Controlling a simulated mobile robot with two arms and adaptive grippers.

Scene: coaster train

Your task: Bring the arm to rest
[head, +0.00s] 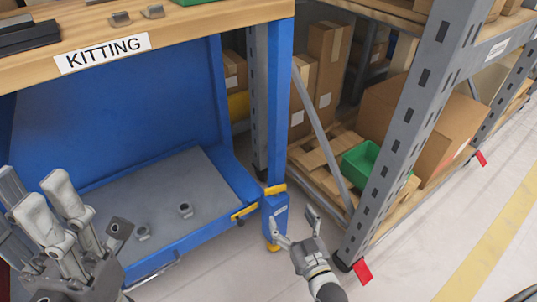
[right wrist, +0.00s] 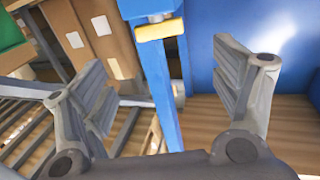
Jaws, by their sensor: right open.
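My right gripper (head: 294,218) is at the lower middle of the head view, in front of the blue bench leg (head: 279,100). Its two fingers are spread apart with nothing between them. The right wrist view shows the same open fingers (right wrist: 163,62), with the blue leg and its yellow band visible beyond the gap. My left gripper (head: 88,212) is large at the lower left of the head view, in front of the bench's lower shelf. Its fingers overlap in the picture, so its opening is unclear, and I see no object in it.
The workbench (head: 185,32) has a KITTING label and a grey lower shelf (head: 150,190) with small grey parts (head: 185,210). A grey rack (head: 405,130) at right holds cardboard boxes (head: 440,125) and a green bin (head: 362,165). Open floor (head: 430,240) lies at lower right.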

